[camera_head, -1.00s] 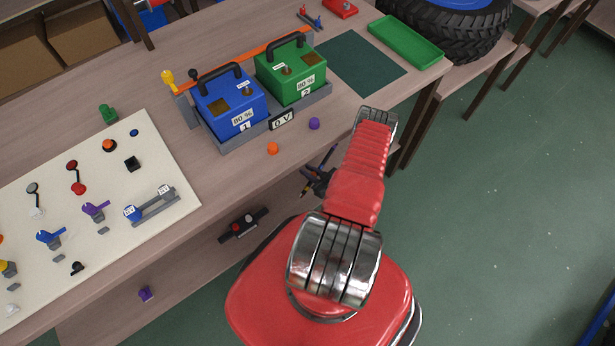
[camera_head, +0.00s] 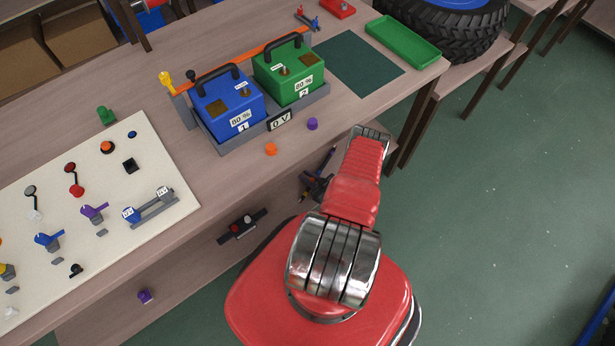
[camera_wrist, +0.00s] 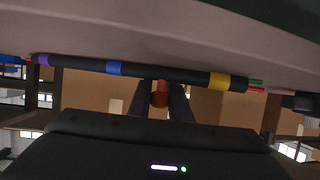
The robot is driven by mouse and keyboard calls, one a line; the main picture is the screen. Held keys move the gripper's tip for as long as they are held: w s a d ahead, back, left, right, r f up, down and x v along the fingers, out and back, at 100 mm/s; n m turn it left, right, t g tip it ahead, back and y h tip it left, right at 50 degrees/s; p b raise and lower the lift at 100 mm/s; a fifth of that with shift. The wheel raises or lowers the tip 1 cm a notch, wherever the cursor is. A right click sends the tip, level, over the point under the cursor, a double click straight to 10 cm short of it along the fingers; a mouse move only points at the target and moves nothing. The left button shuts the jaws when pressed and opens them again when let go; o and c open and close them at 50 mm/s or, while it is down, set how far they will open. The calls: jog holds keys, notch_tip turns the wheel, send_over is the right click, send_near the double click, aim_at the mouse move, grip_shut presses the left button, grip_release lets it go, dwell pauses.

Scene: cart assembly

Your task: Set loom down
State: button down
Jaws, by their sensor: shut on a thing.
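The loom (camera_wrist: 185,75) is a long black tube with purple, blue and yellow bands and coloured wire ends. It lies crosswise in the wrist view, in front of my gripper. My gripper (camera_wrist: 162,88) is shut on the loom near its middle, with an orange-brown piece (camera_wrist: 159,99) between the dark fingers. In the head view my gripper (camera_head: 316,187) is partly hidden by my red arm, beside the front edge of the workbench. Only a small part of the loom (camera_head: 328,160) shows there. Its contact with any surface cannot be told.
The workbench (camera_head: 210,185) carries a blue battery (camera_head: 222,103), a green battery (camera_head: 285,75), a white board (camera_head: 80,255) with small parts, a dark green mat (camera_head: 352,65) and a green tray (camera_head: 403,40). Orange (camera_head: 271,149) and purple (camera_head: 312,124) knobs lie near its front edge. A lower shelf (camera_head: 190,262) is below.

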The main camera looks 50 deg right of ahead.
jog(key=shift+f, duration=0.1)
jog(key=c, duration=1.6)
grip_release()
jog(key=shift+c, duration=0.2)
jog(key=v, duration=1.2)
